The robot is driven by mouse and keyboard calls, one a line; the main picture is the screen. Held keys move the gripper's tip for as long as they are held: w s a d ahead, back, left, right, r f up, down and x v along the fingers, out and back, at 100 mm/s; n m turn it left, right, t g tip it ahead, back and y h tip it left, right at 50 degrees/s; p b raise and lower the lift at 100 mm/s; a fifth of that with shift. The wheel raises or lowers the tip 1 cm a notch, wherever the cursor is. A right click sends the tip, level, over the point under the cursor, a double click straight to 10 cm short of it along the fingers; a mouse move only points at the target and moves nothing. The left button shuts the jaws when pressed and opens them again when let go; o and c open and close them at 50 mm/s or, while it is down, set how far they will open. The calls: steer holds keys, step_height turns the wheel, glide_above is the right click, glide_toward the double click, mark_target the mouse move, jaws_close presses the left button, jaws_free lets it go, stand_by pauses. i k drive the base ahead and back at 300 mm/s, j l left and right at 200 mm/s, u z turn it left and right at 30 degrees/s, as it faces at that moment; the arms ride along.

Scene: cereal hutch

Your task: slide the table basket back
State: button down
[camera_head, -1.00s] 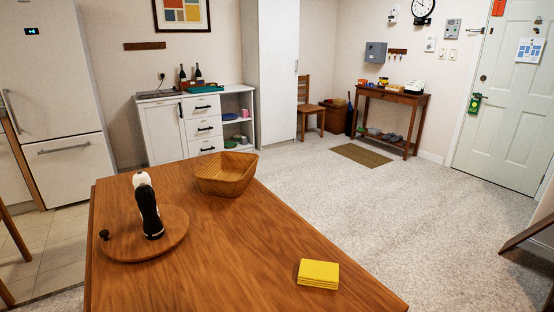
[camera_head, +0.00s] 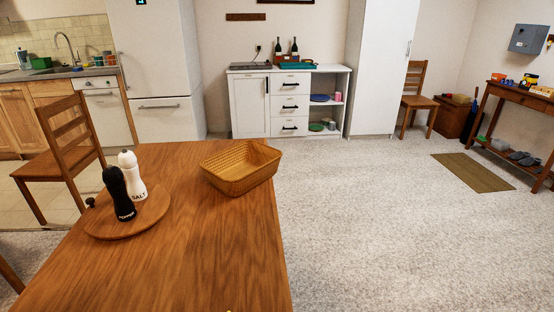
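The table basket (camera_head: 240,178) is a light-brown woven basket with a flat bottom and sloping sides. It stands upright on the wooden table (camera_head: 205,255) at the table's far right corner, close to the right edge. It looks empty. My gripper is not in view.
A round wooden board (camera_head: 108,232) to the left of the basket holds a black pepper mill (camera_head: 119,195) and a white salt mill (camera_head: 132,178). A chair (camera_head: 65,150) stands left of the table. Open carpet (camera_head: 370,230) lies to the right. A white sideboard (camera_head: 262,105) stands behind.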

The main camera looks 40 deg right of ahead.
mark_target(234, 171)
steer(key=i+l+u, duration=0.1)
steer(key=l, duration=0.35)
steer(key=i+l+u, duration=0.1)
steer(key=i+l, duration=0.15)
steer(key=l, duration=0.25)
steer(key=i+l+u, duration=0.1)
steer(key=l, duration=0.35)
steer(key=i+l+u, duration=0.1)
steer(key=l, duration=0.4)
steer(key=i+l+u, duration=0.15)
steer(key=l, duration=0.35)
steer(key=i+l, duration=0.15)
steer(key=l, duration=0.35)
steer(key=i+l+u, duration=0.15)
steer(key=l, duration=0.4)
steer(key=i+l, duration=0.15)
steer(key=l, duration=0.4)
steer(key=i+l+u, duration=0.1)
steer(key=l, duration=0.4)
steer(key=i+l+u, duration=0.1)
steer(key=l, duration=0.45)
steer(key=i+l, duration=0.1)
steer(key=l, duration=0.45)
